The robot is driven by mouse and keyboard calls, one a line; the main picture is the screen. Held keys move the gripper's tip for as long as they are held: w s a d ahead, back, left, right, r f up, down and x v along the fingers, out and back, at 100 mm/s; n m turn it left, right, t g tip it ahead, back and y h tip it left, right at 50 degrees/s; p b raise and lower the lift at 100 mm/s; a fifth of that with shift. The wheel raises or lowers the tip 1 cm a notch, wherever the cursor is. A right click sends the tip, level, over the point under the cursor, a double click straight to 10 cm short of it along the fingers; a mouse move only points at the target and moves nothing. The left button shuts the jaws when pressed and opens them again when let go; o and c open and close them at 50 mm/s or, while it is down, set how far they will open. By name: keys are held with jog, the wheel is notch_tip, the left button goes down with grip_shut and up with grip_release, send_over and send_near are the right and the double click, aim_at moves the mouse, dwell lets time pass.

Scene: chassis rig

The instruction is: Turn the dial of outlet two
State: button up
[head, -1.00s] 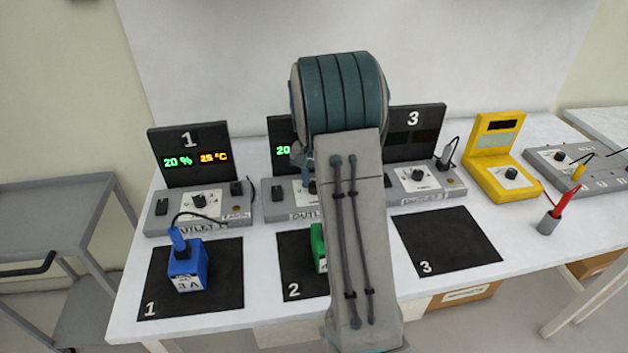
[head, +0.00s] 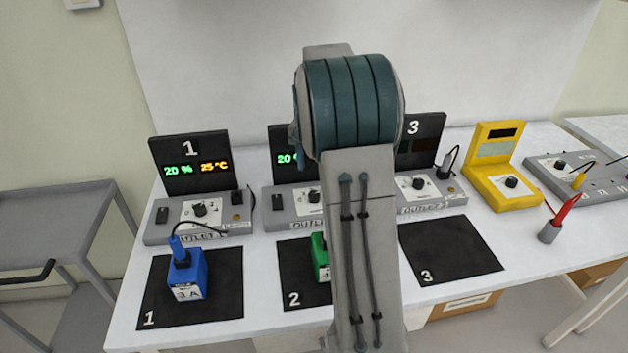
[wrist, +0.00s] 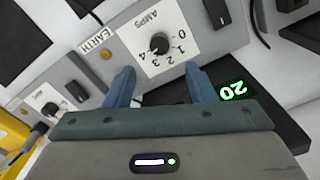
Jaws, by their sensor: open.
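Outlet two (head: 285,206) is a grey box with a black display (head: 283,141) showing a green 20. My arm hides its right side. Its dial (head: 314,196) shows just left of my arm in the head view. In the wrist view the black dial (wrist: 159,43) sits on a white AMPS scale marked 0 to 4; its exact setting is hard to read. My gripper (wrist: 162,86) is open and empty. Its two blue fingers point toward the dial, one to each side in the picture, with the dial apart from them. In the head view my arm hides most of the gripper.
Outlet one (head: 195,220) stands left and outlet three (head: 433,192) right. A green block (head: 320,258) is on mat two (head: 290,265), partly behind my arm. A blue block (head: 187,275) is on mat one. In the wrist view, a rocker switch (wrist: 216,12) and an EARTH socket (wrist: 106,54) flank the dial.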

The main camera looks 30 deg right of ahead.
notch_tip(320, 180, up, 5)
jog(key=shift+a, duration=0.1)
dwell(0.6)
jog(key=s+a+f+n+t, duration=0.1)
jog(key=s+a+n, duration=0.1)
jog(key=s+a, duration=0.3)
jog(key=s+a+f+n+t, duration=0.1)
jog(key=s+a+n, duration=0.2)
jog(key=s, duration=0.9)
jog(key=s+a+f+n, duration=0.1)
jog(key=s+a+n, duration=0.2)
jog(key=s+a, duration=0.4)
jog(key=shift+s+a+f+t, duration=0.35)
jog(key=shift+s+t, duration=0.05)
jog(key=shift+s, duration=0.4)
